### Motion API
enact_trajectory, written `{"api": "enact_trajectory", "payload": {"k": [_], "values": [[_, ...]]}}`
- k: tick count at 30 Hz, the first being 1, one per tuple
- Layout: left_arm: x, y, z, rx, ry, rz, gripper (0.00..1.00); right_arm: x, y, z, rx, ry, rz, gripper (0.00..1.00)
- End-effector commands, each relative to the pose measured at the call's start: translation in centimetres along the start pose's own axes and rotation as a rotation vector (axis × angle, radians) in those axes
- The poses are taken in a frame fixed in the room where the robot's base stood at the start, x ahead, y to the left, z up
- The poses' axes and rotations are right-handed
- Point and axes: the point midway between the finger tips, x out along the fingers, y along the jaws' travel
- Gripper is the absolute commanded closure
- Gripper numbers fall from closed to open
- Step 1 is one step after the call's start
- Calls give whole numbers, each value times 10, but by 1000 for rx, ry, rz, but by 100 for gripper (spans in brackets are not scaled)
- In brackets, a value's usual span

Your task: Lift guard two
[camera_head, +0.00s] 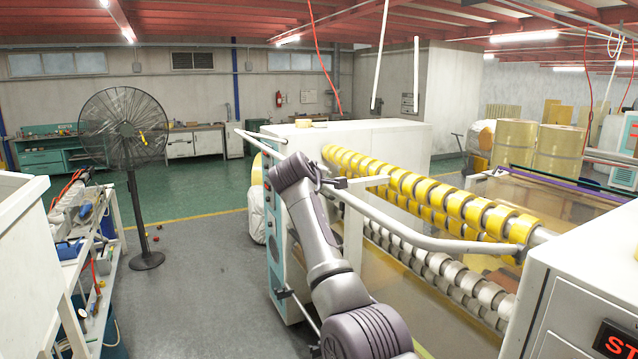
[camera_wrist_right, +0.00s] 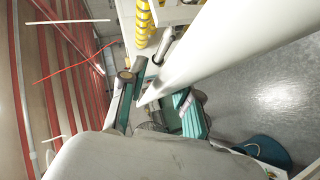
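A pale grey tubular guard bar (camera_head: 440,243) runs along the front of the roll machine in the head view, from near the arm to the right-hand cabinet. A shorter bar (camera_head: 262,146) lies beyond the arm at the left. My arm reaches up from the bottom centre, and its gripper (camera_head: 333,183) is at the far end of the long bar, beside or touching it. The wrist view shows a thick white bar (camera_wrist_right: 225,45) passing close to the gripper. My left gripper is not visible.
Yellow tape rolls (camera_head: 430,190) line the machine behind the bar. A white cabinet (camera_head: 585,270) stands at the right. A black fan (camera_head: 125,125) and a cluttered trolley (camera_head: 92,235) are at the left. The grey floor between the trolley and the machine is mostly clear.

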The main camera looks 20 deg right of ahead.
Motion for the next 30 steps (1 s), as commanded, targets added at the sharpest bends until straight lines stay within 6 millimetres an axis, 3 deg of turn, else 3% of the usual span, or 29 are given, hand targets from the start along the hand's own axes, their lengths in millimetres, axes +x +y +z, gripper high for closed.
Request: {"api": "enact_trajectory", "payload": {"k": [2,11,16,30], "values": [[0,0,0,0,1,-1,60,0,1,0,0,-1,1,53],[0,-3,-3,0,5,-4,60,0,-1,0,-1,0,-2,53],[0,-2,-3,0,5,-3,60,-12,-2,-1,0,1,-1,53],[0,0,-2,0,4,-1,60,-100,0,0,2,2,-1,53]]}}
